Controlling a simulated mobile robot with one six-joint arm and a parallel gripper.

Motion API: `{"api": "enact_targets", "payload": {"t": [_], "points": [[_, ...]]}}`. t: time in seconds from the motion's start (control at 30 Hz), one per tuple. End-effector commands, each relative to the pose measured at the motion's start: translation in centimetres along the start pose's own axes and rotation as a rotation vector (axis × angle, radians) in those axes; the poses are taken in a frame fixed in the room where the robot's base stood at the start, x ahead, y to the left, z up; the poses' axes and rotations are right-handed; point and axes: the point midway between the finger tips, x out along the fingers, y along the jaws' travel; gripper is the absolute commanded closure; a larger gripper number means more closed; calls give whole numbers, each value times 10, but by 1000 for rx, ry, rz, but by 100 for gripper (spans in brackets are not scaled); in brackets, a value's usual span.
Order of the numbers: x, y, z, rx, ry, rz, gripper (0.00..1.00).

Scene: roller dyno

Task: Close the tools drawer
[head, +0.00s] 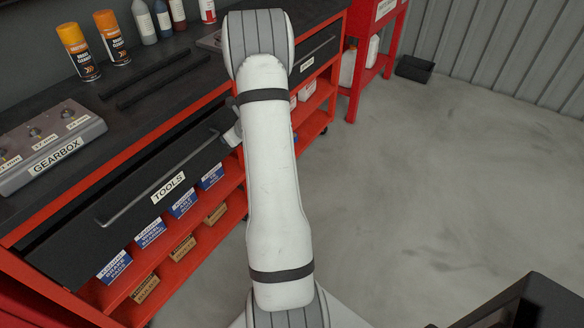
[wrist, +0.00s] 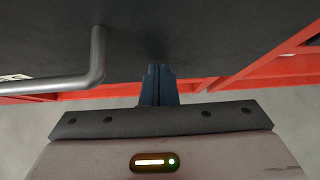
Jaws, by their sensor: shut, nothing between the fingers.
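The tools drawer has a black front (head: 130,197) with a white TOOLS label and a grey bar handle (head: 125,208). It is under the red-edged workbench top; how far out it stands is hard to tell. In the wrist view the dark drawer front (wrist: 220,40) fills the upper part, with the handle (wrist: 97,60) at left. My gripper (wrist: 159,68) is shut and empty, its tips at or very near the dark face, right of the handle's end. Contact cannot be made out. In the head view my arm hides most of the gripper, by the drawer's right end.
A gearbox tray (head: 50,145), spray cans (head: 78,52) and bottles stand on the workbench top (head: 150,112). Blue and brown boxes sit on red shelves (head: 195,240) below the drawer. Another labelled drawer (head: 315,60) is farther right. The grey floor (head: 430,180) at right is mostly clear.

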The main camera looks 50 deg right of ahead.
Motion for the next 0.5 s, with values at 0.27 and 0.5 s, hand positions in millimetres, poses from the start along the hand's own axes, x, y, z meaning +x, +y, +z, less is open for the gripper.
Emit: {"api": "enact_targets", "payload": {"t": [0.27, 0.5], "points": [[29, -5, 28, 6, 0, -7, 100], [39, -7, 36, 9, 0, -10, 100]]}}
